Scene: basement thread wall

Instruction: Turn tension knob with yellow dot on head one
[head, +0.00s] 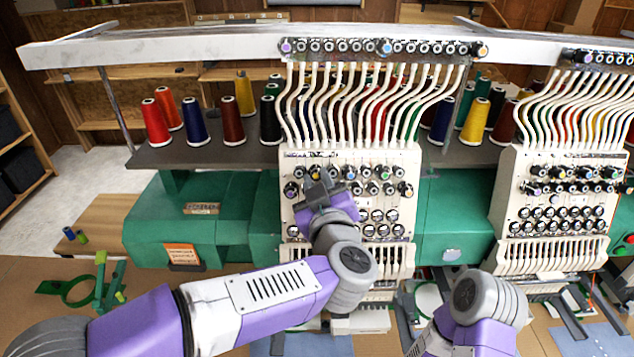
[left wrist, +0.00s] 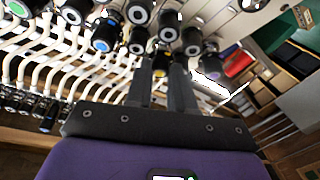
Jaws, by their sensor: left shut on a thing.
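Head one is the left white panel (head: 345,160) on the green machine, with rows of black tension knobs carrying coloured dots. My left gripper (head: 316,186) is up against the upper left knobs of this panel and covers part of them in the head view. In the left wrist view, its two dark fingers (left wrist: 168,85) are closed around a black knob with a yellow dot (left wrist: 160,66). The fingers hide part of this knob. My right arm shows at the lower right in the head view, but its gripper is not visible.
White thread tubes (head: 345,100) rise above the panel. Thread cones (head: 232,120) stand on the grey shelf behind. A second head (head: 560,190) is at the right. A green hoop (head: 78,290) lies at the left.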

